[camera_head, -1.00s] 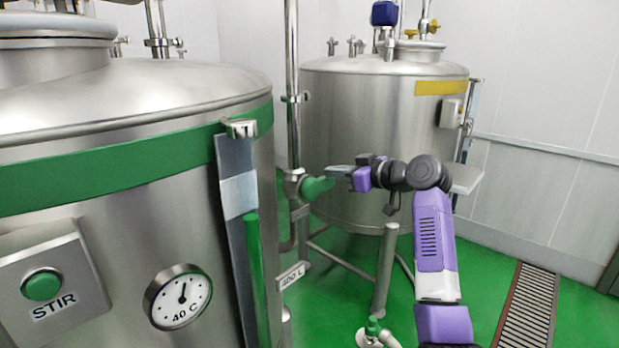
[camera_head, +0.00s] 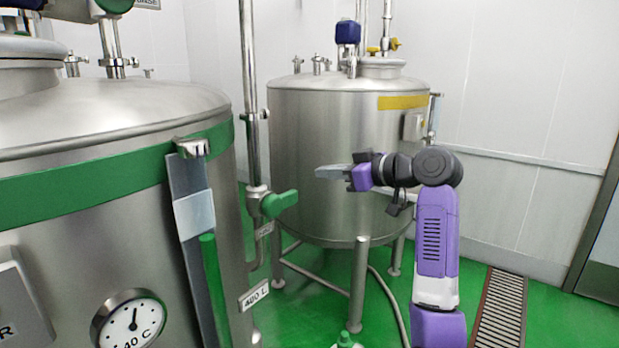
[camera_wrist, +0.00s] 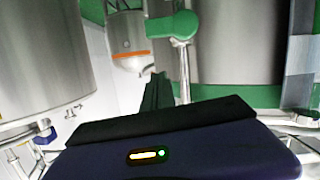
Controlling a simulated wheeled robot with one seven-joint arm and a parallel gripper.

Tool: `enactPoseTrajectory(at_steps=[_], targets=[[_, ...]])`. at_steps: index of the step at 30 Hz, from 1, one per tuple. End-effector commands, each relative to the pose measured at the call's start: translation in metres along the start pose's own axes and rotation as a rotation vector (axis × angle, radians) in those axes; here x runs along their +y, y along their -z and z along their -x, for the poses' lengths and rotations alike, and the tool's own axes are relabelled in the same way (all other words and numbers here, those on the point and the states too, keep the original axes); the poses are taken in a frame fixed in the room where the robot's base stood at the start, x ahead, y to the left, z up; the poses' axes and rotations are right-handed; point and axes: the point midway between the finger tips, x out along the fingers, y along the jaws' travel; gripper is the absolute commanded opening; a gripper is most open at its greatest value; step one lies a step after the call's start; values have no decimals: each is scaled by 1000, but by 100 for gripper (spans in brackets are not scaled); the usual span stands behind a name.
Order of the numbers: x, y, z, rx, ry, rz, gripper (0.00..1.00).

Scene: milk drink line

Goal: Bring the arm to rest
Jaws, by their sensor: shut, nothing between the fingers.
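My gripper (camera_head: 331,171) is shut and empty. In the head view it points left, held in the air in front of the yellow-banded steel tank (camera_head: 290,125). A green valve handle (camera_head: 279,204) on a vertical pipe is to its left, apart from the fingertips. My purple and black arm rises from the bottom of the head view and bends left at the dark joint. In the wrist view the dark gripper body fills the bottom, with the narrow fingers (camera_wrist: 157,95) beyond it. A green valve handle (camera_wrist: 172,26) shows above and right of them.
A green-banded tank (camera_head: 80,240) with a dial (camera_head: 128,322) and a level gauge (camera_head: 196,235) fills the left. A 400 L label (camera_head: 254,295) is beside it. A floor drain (camera_head: 499,310) runs along the right. Green floor and space to the right of my arm are clear.

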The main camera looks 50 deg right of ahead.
Motion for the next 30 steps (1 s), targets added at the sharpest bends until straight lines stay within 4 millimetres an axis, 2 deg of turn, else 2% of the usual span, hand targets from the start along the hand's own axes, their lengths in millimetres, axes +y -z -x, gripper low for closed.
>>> enactPoseTrajectory(at_steps=[11, 14, 18, 20, 25, 30], targets=[[1, 3, 4, 10, -6, -14, 0], [11, 14, 5, 55, -46, -42, 0], [35, 42, 15, 164, -161, -72, 0], [44, 46, 20, 210, -215, -89, 0], [49, 30, 25, 306, -335, -147, 0], [33, -6, 24, 366, -415, -194, 0]])
